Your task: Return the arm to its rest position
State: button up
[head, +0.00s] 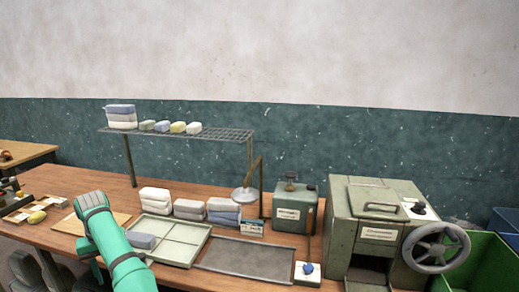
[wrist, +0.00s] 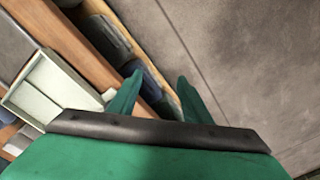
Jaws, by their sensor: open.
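My teal arm reaches up from the bottom of the head view, with a grey section (head: 92,203) over the left part of the workbench (head: 230,195). The fingertips cannot be made out there. In the wrist view my gripper (wrist: 157,90) is open, its two green fingers apart with nothing held between them. It points past the bench edge, with dark objects (wrist: 150,78) and bare floor (wrist: 245,60) beyond the fingers.
A divided tray (head: 178,258) lies beside my arm, with a grey block in it. Stacked blocks (head: 155,195), a dark flat tray (head: 247,259), a green canister (head: 294,208) and a machine with a handwheel (head: 437,247) stand rightward. A wire rack (head: 220,134) rises behind.

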jog(key=s+f+t+y, duration=0.1)
jog(key=s+f+y, duration=0.15)
jog(key=f, duration=1.15)
jog(key=s+f+y, duration=0.2)
jog(key=s+f, duration=0.2)
jog(key=f, duration=0.9)
jog(key=s+d+f+m+t+y, duration=0.3)
jog(key=s+d+f+m+t, duration=0.1)
jog(key=s+d+f, duration=0.7)
jog(key=s+d+r+m+t+h, duration=0.25)
jog(key=s+d, duration=0.55)
jog(key=d, duration=0.4)
jog(key=s+d+r+m+t+h, duration=0.15)
jog(key=s+d+r+t, duration=0.25)
jog(key=s+d, duration=0.6)
jog(key=s+d+r+t+h, duration=0.2)
jog(key=s+d+r, duration=0.4)
jog(key=d+r, duration=0.2)
jog(key=s+d+r+t+h, duration=0.1)
jog(key=s+d+r+h, duration=0.1)
jog(key=s+d+r, duration=0.3)
jog(key=d+r, duration=0.3)
jog(key=r, duration=0.4)
jog(key=shift+s+n+t, duration=0.3)
jog(key=shift+s+t, duration=0.05)
